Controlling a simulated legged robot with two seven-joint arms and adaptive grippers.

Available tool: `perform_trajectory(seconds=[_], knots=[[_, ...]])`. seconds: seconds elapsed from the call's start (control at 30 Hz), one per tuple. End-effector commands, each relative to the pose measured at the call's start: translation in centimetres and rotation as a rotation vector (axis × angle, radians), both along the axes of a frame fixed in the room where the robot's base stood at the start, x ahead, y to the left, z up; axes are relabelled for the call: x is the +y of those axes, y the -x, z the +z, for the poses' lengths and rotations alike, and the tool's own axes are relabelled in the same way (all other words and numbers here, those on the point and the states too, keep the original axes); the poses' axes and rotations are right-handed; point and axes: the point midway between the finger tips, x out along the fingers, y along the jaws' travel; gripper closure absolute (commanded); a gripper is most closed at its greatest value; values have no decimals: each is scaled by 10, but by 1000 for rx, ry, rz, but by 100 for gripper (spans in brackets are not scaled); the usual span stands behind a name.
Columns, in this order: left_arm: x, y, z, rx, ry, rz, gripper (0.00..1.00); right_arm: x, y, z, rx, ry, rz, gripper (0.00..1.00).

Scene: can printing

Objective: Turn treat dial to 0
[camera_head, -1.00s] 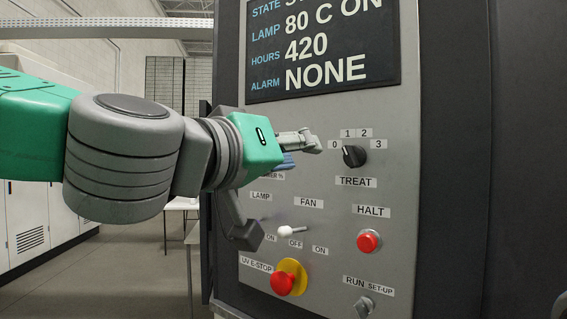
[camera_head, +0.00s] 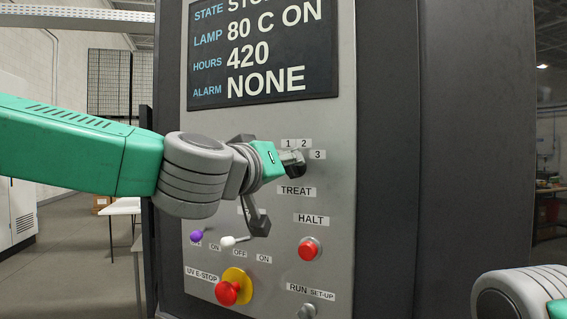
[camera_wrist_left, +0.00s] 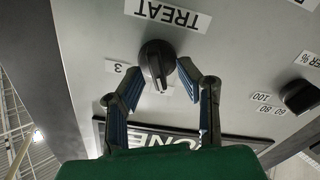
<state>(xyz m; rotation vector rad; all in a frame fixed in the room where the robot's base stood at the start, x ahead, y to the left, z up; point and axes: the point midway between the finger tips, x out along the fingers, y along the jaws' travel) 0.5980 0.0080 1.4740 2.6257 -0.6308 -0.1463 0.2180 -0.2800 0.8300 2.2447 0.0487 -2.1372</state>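In the head view the dial (camera_head: 298,170) is partly covered by my left gripper (camera_head: 292,158), and the 0 label is hidden. In the left wrist view my left gripper (camera_wrist_left: 160,82) is open, its fingertips on either side of the dial's lower part. I cannot tell whether they touch it. My right gripper is out of view.
Another black knob (camera_wrist_left: 300,95) with a percent scale stands at right in the wrist view.

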Motion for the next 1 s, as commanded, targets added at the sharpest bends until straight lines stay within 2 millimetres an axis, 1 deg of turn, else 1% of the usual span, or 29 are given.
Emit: perform_trajectory(seconds=[0.27, 0.3, 0.33, 0.37, 0.73, 1.0], knots=[[1, -1, 0, 0, 1, 0, 69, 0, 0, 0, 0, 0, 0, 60], [2, -1, 0, 0, 2, 0, 83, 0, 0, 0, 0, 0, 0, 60], [3, -2, 0, 0, 2, 0, 94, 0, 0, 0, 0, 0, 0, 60], [3, -2, 0, 0, 2, 0, 100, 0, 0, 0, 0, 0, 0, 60], [3, -1, 1, 9, 25, 3, 100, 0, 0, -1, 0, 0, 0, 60], [4, -1, 0, 73, 154, 4, 100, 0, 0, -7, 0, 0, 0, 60]])
